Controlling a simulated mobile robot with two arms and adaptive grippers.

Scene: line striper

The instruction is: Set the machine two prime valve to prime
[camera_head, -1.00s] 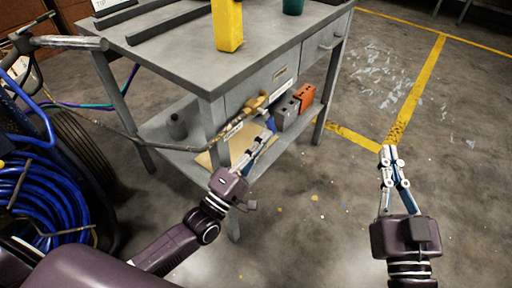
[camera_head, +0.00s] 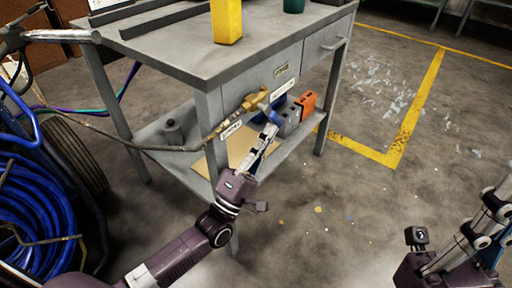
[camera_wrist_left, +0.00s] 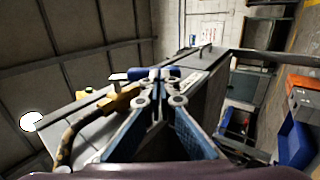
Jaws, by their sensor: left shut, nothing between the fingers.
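The same brass fitting shows left of the fingers in the left wrist view (camera_wrist_left: 118,100). My left gripper (camera_head: 272,122) is shut and empty, its fingertips just right of and below the valve; contact cannot be told. Its closed tips also show in the wrist view (camera_wrist_left: 160,73). My right gripper (camera_head: 500,200) is at the right edge, partly cut off.
The workbench (camera_head: 180,55) carries a yellow post-like object (camera_head: 226,20) and a green cup (camera_head: 293,5). Its lower shelf holds a grey box (camera_head: 290,118) and an orange box (camera_head: 306,104). Coiled blue hose (camera_head: 35,215) lies left. Floor to the right is open.

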